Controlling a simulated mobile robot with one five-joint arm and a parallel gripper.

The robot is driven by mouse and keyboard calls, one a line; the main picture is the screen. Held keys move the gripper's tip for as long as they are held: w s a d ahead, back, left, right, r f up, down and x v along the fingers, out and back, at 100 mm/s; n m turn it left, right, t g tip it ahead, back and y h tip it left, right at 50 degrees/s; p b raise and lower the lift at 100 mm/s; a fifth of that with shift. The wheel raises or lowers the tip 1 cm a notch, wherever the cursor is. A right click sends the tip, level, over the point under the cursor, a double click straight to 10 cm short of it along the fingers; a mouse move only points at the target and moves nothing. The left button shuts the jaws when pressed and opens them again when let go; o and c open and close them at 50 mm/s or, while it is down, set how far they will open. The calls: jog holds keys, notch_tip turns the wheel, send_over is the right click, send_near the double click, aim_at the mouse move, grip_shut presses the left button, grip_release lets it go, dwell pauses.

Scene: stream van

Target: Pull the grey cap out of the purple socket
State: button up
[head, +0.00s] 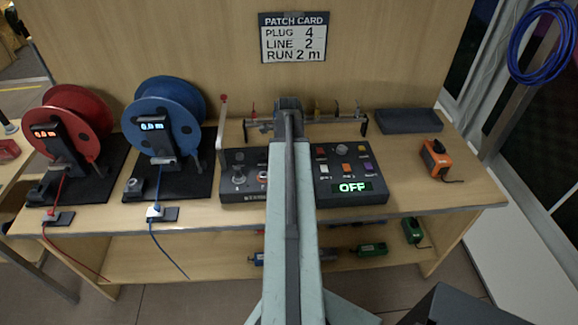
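The control panel (300,196) is a dark box on the bench with a green "OFF" display (352,187). Small coloured sockets or buttons sit on its right half. A purple one (368,168) is at the right, above the display. The grey cap is too small to make out with certainty. My arm runs up the middle of the view and hides the centre of the panel. Its dark end, my gripper (289,104), is beyond the panel, near the back rack, up and left of the purple socket. Its fingers cannot be told apart.
A red reel (85,110) and a blue reel (175,105) stand left of the panel. A rack (345,120) with small connectors stands behind it. A grey tray (408,121) and an orange device (436,158) are to the right. The bench's right front is clear.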

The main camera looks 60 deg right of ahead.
jog(key=shift+f, duration=0.15)
grip_shut()
jog(key=shift+r+p, duration=0.2)
jog(key=shift+p, duration=0.15)
jog(key=shift+r+p, duration=1.3)
jog(key=shift+r+p, duration=1.45)
